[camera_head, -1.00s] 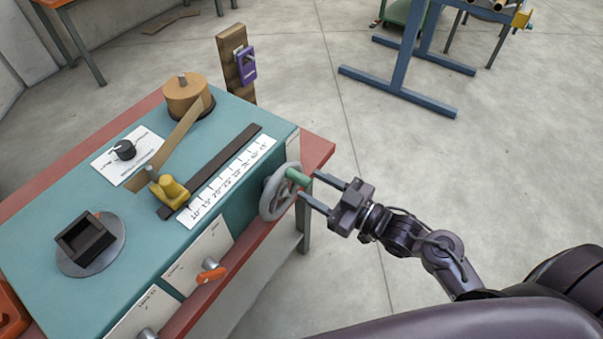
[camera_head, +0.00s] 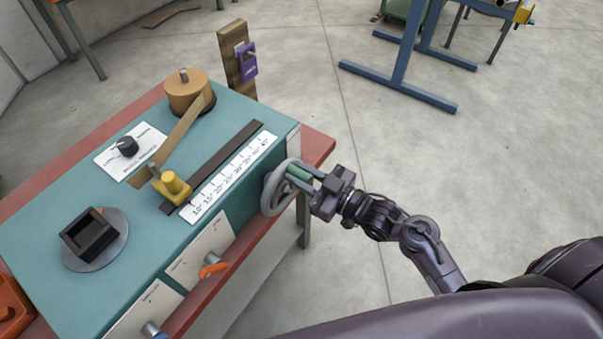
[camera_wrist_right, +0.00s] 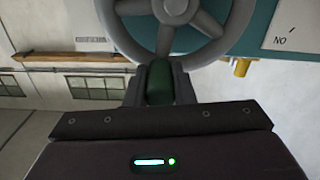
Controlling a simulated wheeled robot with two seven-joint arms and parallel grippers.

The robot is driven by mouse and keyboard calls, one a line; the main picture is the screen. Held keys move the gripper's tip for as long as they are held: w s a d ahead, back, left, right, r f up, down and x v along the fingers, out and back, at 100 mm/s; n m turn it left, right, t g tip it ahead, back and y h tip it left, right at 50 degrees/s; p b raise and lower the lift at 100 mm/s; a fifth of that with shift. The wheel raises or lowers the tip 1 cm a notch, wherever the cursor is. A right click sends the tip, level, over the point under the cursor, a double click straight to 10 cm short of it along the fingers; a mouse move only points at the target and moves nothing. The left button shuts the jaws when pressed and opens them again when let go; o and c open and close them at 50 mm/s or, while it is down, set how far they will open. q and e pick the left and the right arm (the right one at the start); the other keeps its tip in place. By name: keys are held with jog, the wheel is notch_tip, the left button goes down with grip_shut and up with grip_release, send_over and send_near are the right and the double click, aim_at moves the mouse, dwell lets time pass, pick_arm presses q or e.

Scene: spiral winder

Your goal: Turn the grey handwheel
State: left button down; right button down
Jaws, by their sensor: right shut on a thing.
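The grey handwheel (camera_head: 275,189) is on the right end of the teal winder (camera_head: 130,215), with a green handle (camera_head: 299,173) standing out from its rim. My right gripper (camera_head: 304,177) is shut on the green handle, with a finger on each side of it. In the right wrist view the handwheel's rim and spokes (camera_wrist_right: 165,32) fill the top, and the green handle (camera_wrist_right: 159,82) sits between the fingers. My left gripper is not in view.
The winder top carries a scale (camera_head: 228,178), a yellow guide (camera_head: 175,185), a brown spool (camera_head: 188,90), a black knob (camera_head: 127,147) and a dark square holder (camera_head: 88,233). An orange-handled switch (camera_head: 213,267) is on the front. Open floor lies right of the wheel.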

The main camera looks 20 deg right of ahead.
jog(key=shift+s+a+n, duration=0.3)
jog(key=shift+a+n, duration=0.05)
jog(key=shift+n, duration=0.45)
jog(key=c, duration=1.2)
grip_release()
jog(key=shift+c, duration=0.2)
jog(key=b+v, duration=0.1)
jog(key=v, duration=0.7)
